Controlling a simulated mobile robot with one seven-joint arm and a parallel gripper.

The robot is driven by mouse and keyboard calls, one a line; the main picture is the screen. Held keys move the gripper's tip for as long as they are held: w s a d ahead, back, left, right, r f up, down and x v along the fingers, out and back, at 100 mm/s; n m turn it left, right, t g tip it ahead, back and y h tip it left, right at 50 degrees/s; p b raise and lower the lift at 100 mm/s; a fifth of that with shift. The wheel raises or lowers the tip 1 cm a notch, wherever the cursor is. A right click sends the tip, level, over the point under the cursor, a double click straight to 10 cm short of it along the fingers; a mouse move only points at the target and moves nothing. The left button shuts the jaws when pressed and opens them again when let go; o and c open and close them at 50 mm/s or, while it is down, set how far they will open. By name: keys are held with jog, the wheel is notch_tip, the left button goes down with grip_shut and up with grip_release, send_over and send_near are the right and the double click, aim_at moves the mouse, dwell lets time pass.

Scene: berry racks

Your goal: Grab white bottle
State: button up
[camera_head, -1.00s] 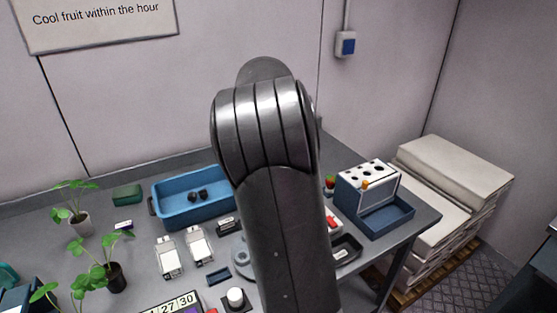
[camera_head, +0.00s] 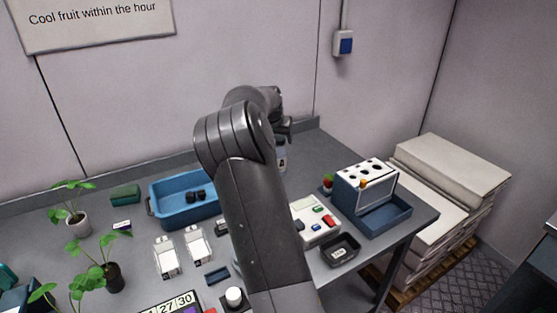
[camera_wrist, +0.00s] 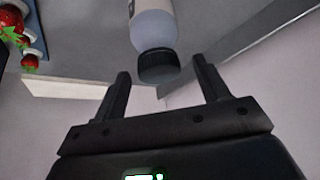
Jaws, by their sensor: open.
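A whitish bottle (camera_wrist: 153,25) with a black ribbed cap (camera_wrist: 158,66) shows at the top of the wrist view. The cap is toward my gripper (camera_wrist: 162,80), in line with the gap between its two fingertips. The fingers are apart and nothing is clamped between them. In the head view the bottle (camera_head: 282,158) stands near the back of the table, partly hidden by my arm. My gripper (camera_head: 287,129) is close above it there.
A blue tub (camera_head: 182,208) stands left of my arm. A blue and white rack (camera_head: 366,186), a button panel (camera_head: 314,222) and a small black tray (camera_head: 340,250) are to the right. Strawberries (camera_wrist: 14,30) show at the wrist view's upper left. Potted plants (camera_head: 112,275) stand at left.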

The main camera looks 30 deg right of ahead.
jog(key=x, duration=0.4)
jog(key=shift+c, duration=0.2)
grip_shut()
dwell(0.4)
